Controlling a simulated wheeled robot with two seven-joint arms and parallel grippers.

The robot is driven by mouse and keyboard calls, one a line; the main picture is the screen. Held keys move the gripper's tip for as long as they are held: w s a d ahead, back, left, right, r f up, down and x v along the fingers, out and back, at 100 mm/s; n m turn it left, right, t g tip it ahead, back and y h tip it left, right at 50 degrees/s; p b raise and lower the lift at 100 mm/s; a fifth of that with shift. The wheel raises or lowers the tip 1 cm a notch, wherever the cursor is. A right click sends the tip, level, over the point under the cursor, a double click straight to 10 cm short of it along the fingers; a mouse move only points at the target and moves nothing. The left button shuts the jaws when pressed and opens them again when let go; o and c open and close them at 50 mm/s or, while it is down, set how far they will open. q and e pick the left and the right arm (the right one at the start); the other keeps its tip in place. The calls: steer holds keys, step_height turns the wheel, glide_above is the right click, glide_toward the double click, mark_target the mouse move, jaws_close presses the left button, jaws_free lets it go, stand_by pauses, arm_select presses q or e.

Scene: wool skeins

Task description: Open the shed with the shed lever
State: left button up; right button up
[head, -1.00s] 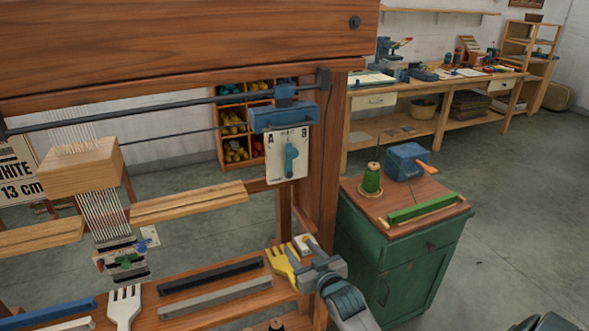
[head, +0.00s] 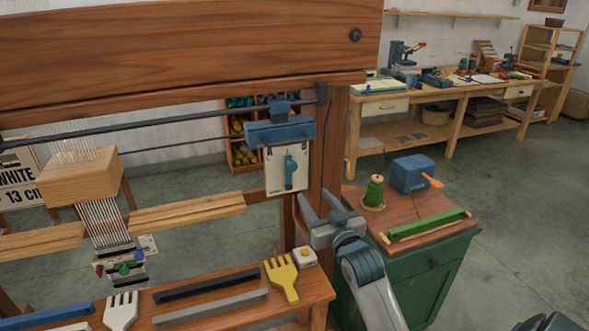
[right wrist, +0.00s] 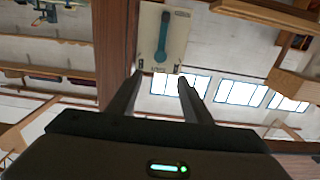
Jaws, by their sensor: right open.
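The shed lever (head: 290,172) is a small blue handle on a white plate (head: 273,177), below a blue housing (head: 280,131) at the right end of the loom. It stands about upright on the plate. My right gripper (head: 319,205) is open and empty, just below and right of the plate, apart from the lever in the picture. In the right wrist view the lever (right wrist: 161,40) and plate (right wrist: 178,46) lie ahead, beyond and between the two parted fingertips (right wrist: 159,78). My left gripper is not in view.
The loom's right post (head: 330,150) stands beside the plate. A yellow comb (head: 282,279), a white comb (head: 121,309) and dark and grey bars lie on the loom's front shelf. A green cabinet (head: 440,281) with a green spool (head: 374,192) stands close on the right.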

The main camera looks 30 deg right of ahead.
mark_target(293, 167)
steer(key=p+x, duration=0.4)
steer(key=x, duration=1.1)
steer(key=shift+a+r, duration=0.1)
steer(key=shift+r, duration=0.05)
steer(key=shift+w, duration=0.9)
steer(key=shift+d, duration=0.2)
jaws_close()
